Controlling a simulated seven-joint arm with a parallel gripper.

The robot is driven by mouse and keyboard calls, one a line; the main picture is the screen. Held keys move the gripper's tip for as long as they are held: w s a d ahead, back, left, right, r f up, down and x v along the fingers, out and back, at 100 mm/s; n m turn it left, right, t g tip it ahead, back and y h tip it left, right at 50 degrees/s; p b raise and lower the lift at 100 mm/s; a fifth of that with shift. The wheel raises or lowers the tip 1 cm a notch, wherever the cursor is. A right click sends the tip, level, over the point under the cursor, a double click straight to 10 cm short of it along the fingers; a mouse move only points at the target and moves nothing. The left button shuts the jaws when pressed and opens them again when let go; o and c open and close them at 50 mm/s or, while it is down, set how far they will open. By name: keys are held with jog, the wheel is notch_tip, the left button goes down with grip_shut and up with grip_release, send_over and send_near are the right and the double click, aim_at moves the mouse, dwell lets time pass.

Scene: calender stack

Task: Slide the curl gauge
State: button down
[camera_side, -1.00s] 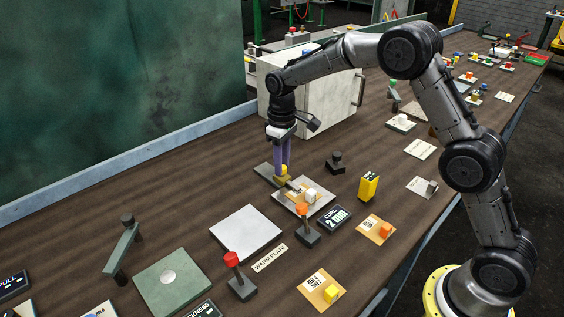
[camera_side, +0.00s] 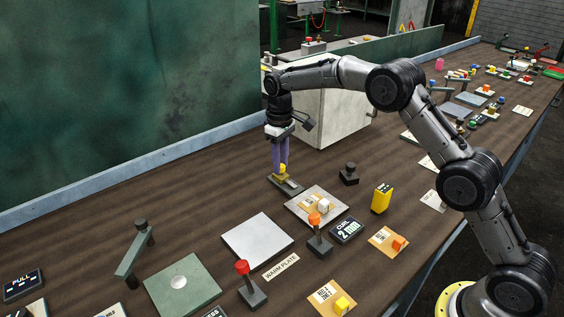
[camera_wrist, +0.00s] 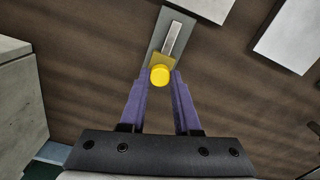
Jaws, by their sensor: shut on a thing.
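The curl gauge is a dark rail (camera_side: 290,187) with a pale slot and a yellow slider block (camera_side: 281,177) topped by a round yellow knob (camera_side: 283,168). My gripper (camera_side: 281,165) points down and is shut on the knob, at the rail's end away from the light plate (camera_side: 294,211). In the wrist view, the knob (camera_wrist: 159,76) sits between my purple fingertips (camera_wrist: 160,80), and the slotted rail (camera_wrist: 172,35) runs upward, away from me. The plate carries an orange-tan card with a white block (camera_side: 323,204). A black display (camera_side: 346,230) reads "CURL 2 mm".
An orange-topped lever (camera_side: 318,235) stands in front of the plate. A dark knobbed post (camera_side: 349,174) and a yellow box (camera_side: 381,198) stand to the right. A pale warm plate (camera_side: 257,240) lies at front left. A large white box (camera_side: 330,110) stands behind my gripper.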

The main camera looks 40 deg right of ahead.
jog(key=c, duration=0.8)
grip_release()
jog(key=shift+w+r, duration=0.15)
jog(key=shift+w, duration=0.15)
jog(key=shift+c, duration=0.2)
jog(key=shift+o, duration=1.1)
jog(key=shift+s, duration=0.1)
notch_tip(320, 180, up, 14)
